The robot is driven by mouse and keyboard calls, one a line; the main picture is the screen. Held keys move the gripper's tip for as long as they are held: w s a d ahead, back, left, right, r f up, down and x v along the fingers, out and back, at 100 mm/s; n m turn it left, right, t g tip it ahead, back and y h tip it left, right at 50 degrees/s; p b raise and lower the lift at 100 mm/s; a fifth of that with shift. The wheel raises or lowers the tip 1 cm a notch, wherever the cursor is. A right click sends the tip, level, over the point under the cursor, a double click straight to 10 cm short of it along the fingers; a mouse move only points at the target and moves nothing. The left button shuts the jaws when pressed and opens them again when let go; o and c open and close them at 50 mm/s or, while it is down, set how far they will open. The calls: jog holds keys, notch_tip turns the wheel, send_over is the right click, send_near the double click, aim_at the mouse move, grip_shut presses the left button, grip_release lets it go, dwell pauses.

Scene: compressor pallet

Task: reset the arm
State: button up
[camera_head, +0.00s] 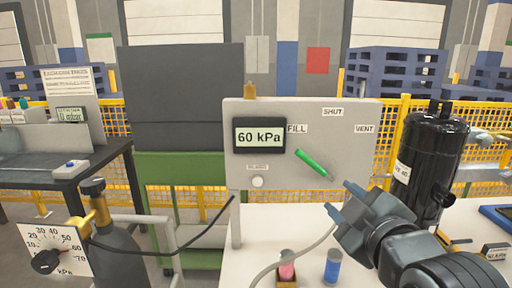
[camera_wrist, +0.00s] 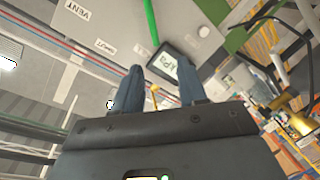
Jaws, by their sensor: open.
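My gripper (camera_head: 341,200) is in front of the grey panel (camera_head: 345,118), just below and right of the green lever (camera_head: 313,163). Its blue-grey fingers are apart with nothing between them. In the wrist view the open fingers (camera_wrist: 162,82) point toward the panel, and the green lever (camera_wrist: 152,22) lies ahead of them. The lever slants from upper left, near the FILL label, to lower right. I see no contact with it. The panel also carries SHUT and VENT labels, a display (camera_head: 259,137) reading 60 kPa, and a round white knob (camera_head: 257,182).
Below the panel are a pink item (camera_head: 287,268) and a blue cylinder (camera_head: 332,267) on the white table (camera_head: 262,222). A hose runs near my gripper. A dial gauge (camera_head: 55,250) and gas bottle (camera_head: 115,250) are at lower left.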

jog(key=s+d+f+m+h, duration=0.1)
jog(key=s+f+m, duration=0.3)
jog(key=s+f, duration=0.55)
jog(key=s+f+m, duration=0.4)
jog(key=s+f, duration=0.3)
jog(key=s, duration=0.5)
jog(key=s+d+m, duration=0.1)
jog(key=s+d, duration=0.1)
jog(key=s, duration=0.8)
jog(key=s+d+m+g+h, duration=0.1)
jog(key=s+d+m, duration=0.1)
jog(key=s, duration=0.9)
jog(key=shift+s+d+r, duration=0.25)
jog(key=shift+d, duration=0.5)
jog(key=shift+o, duration=0.2)
dwell(1.6)
